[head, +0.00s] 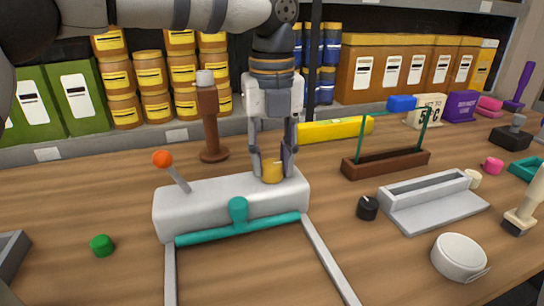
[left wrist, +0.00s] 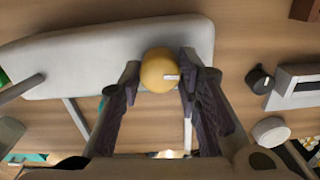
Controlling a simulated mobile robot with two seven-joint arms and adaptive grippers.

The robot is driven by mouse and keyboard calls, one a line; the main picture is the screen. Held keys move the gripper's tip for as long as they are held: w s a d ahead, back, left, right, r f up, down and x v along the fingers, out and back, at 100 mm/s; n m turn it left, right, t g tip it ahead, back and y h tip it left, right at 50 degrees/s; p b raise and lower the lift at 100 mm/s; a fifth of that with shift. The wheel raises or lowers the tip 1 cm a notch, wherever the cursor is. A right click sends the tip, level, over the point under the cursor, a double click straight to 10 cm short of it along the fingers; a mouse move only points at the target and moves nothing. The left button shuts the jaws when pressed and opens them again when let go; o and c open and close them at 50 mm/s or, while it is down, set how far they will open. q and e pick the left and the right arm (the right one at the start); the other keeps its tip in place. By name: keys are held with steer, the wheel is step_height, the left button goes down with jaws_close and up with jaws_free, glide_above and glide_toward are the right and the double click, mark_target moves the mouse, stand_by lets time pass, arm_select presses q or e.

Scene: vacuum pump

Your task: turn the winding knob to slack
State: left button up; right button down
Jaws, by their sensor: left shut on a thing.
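A round yellow knob (head: 272,172) sits on top of the right end of a long pale grey block (head: 200,205). My left gripper (head: 272,165) points straight down over it, with a finger on each side. In the left wrist view the yellow knob (left wrist: 156,68) lies between the fingertips, with a small white mark on its right side. The left gripper is shut on this knob. The block carries an orange-ball lever (head: 163,159) at its left and a teal bar (head: 238,228) along its front. My right gripper is in neither view.
A black knob (head: 367,208), a grey tray (head: 435,205) and a round white object (head: 459,257) stand to the right. A brown post (head: 210,130) stands behind the block. A green button (head: 102,245) is at front left. Bare table lies between them.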

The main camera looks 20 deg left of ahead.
mark_target(272, 163)
arm_select(q)
steer(key=n, duration=0.4)
steer(key=shift+n, duration=0.3)
steer(key=n, duration=1.4)
steer(key=shift+n, duration=0.3)
steer(key=o, duration=1.1)
steer(key=shift+o, duration=0.2)
step_height(272, 163, up, 12)
